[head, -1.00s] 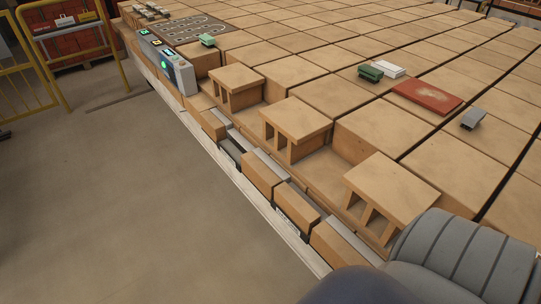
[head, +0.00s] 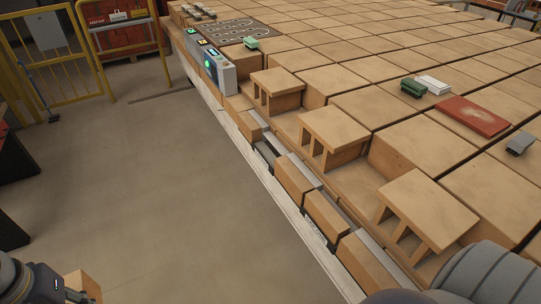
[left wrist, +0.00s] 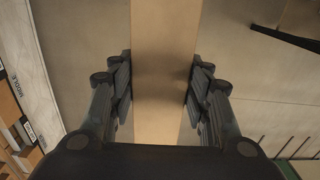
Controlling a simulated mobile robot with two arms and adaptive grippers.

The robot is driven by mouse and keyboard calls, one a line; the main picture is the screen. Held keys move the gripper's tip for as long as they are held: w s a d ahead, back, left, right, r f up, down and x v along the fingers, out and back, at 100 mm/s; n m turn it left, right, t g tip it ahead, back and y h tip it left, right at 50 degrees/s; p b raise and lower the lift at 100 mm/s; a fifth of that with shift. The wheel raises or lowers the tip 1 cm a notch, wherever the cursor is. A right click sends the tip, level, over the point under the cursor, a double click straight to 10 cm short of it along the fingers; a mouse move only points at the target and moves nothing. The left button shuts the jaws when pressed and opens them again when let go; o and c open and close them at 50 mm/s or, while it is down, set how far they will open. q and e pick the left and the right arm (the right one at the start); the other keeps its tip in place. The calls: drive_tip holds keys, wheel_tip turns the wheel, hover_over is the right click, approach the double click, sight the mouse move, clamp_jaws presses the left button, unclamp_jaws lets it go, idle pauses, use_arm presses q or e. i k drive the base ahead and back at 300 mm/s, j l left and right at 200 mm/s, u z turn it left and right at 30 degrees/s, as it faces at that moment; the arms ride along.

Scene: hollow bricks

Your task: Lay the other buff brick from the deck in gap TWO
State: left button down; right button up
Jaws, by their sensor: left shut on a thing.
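My left gripper (head: 74,292) shows at the bottom left corner of the head view, over the floor and away from the wall. It is shut on a buff brick (head: 87,284), which is partly cut off by the frame. In the left wrist view the same brick (left wrist: 164,95) runs between the two fingers of the gripper (left wrist: 160,72). A row of buff bricks (head: 292,178) lies along the wall's front edge. A dark recess (head: 267,152) shows between two of them. Gap labels are not readable in the head view. My right gripper is not in view.
Hollow blocks (head: 335,125) stand behind the row on the wide deck (head: 420,140). A control box (head: 212,66) stands at the far end of the row. Green (head: 412,88), white and red (head: 472,116) pieces lie on the deck. Floor (head: 130,180) left of the wall is clear.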

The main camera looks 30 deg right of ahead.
sight(268, 154)
drive_tip(key=i+z, duration=0.1)
drive_tip(key=z, duration=0.3)
drive_tip(key=l+z, duration=0.1)
drive_tip(key=z, duration=0.25)
drive_tip(key=i+z, duration=0.15)
drive_tip(key=z, duration=0.25)
drive_tip(key=i+j+z, duration=0.35)
drive_tip(key=i+j, duration=0.15)
drive_tip(key=i, duration=0.2)
drive_tip(key=i+j+z, duration=0.3)
drive_tip(key=i+j, duration=0.35)
